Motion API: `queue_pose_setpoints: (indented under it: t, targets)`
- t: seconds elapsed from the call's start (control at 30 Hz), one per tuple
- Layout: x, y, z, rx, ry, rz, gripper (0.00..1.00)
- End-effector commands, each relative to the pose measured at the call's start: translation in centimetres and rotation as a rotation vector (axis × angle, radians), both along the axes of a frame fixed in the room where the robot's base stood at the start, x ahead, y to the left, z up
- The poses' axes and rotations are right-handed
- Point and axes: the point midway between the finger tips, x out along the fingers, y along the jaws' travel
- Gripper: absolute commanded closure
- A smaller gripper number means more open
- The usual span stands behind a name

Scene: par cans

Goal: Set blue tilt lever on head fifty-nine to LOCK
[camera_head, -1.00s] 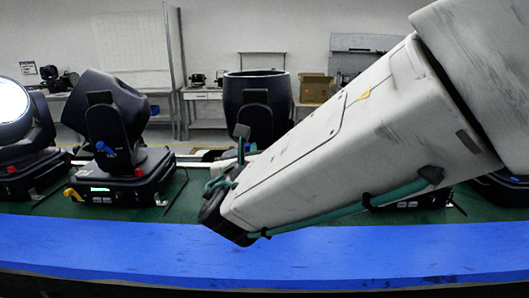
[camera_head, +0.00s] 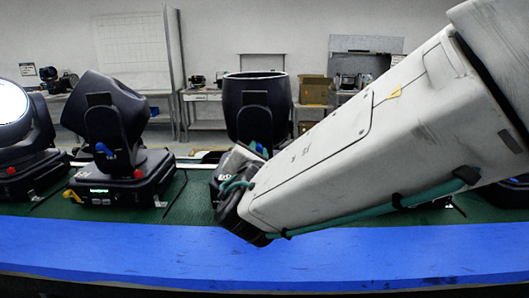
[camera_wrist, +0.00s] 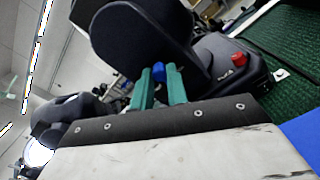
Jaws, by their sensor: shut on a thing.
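A dark moving head (camera_head: 257,100) stands behind my wrist in the head view, and its yoke and body fill the top of the wrist view (camera_wrist: 145,35). Its blue tilt lever (camera_wrist: 159,71) sits between the green fingers of my gripper (camera_wrist: 159,77), which is shut on it. In the head view a bit of blue (camera_head: 261,149) shows just past my wrist, while the fingers are hidden there. I cannot read the head's number or any LOCK marking.
Another head (camera_head: 110,120) with a blue lever, red button and yellow lever stands to the left. A lit head (camera_head: 15,120) is at the far left. A red button (camera_wrist: 238,58) shows right of my gripper. The blue front edge (camera_head: 150,250) is clear.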

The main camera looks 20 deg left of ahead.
Motion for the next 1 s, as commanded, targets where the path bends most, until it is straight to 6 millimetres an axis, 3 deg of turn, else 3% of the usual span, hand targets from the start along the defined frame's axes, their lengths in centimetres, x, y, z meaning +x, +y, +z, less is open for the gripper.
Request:
queue_pose_setpoints:
  t: [0.43,1.0]
  targets:
    - [0.14,-0.67,-0.32,0.225,0.055,0.000,1.00]
    - [0.17,-0.79,-0.41,0.260,0.064,-0.001,1.00]
